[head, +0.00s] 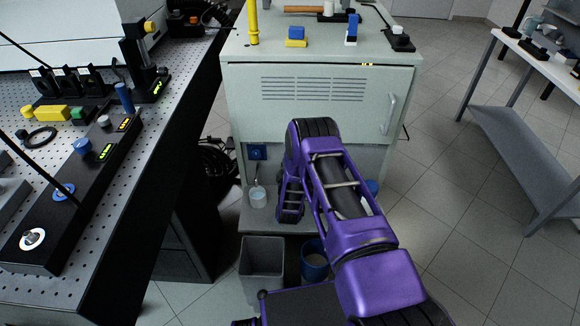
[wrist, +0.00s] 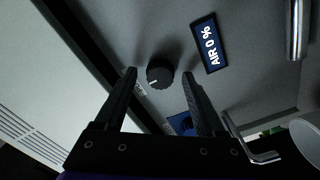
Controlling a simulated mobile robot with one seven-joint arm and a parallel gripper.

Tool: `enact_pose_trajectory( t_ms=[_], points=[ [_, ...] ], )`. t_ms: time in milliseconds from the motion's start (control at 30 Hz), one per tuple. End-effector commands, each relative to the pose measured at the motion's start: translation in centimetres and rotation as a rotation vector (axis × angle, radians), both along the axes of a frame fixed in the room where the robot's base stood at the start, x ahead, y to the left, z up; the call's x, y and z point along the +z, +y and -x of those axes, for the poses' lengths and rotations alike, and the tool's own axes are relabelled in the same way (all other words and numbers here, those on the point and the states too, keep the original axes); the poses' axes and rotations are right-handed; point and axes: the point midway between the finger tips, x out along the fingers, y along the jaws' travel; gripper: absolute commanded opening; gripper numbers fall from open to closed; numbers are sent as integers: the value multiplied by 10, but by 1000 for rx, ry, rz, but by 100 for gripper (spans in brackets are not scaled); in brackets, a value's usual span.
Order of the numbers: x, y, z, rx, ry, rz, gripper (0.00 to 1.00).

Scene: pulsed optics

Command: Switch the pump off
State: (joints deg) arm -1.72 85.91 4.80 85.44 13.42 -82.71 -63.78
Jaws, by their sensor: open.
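In the wrist view, a black ribbed knob (wrist: 160,74) with a white pointer mark sits on a grey panel. Nothing is held. In the head view my purple arm reaches to the lower front of the grey cabinet (head: 330,100) and hides the gripper and the knob. Nothing in view is marked as a pump.
In the wrist view, a metal handle (wrist: 297,30) is at upper right, and a bent metal bar (wrist: 262,157) and a blue part (wrist: 182,124) are below. In the head view, a grey bin (head: 262,258) and a blue bucket (head: 315,262) stand below.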

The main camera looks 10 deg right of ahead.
Motion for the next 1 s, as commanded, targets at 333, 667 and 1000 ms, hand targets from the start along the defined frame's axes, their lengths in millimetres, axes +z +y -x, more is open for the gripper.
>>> enact_pose_trajectory(
  t_ms=[333,667,1000],
  points=[
    [1,13,61,4,6,1,72],
    [0,28,136,2,4,1,72],
    [0,33,169,0,2,1,72]
  ],
)
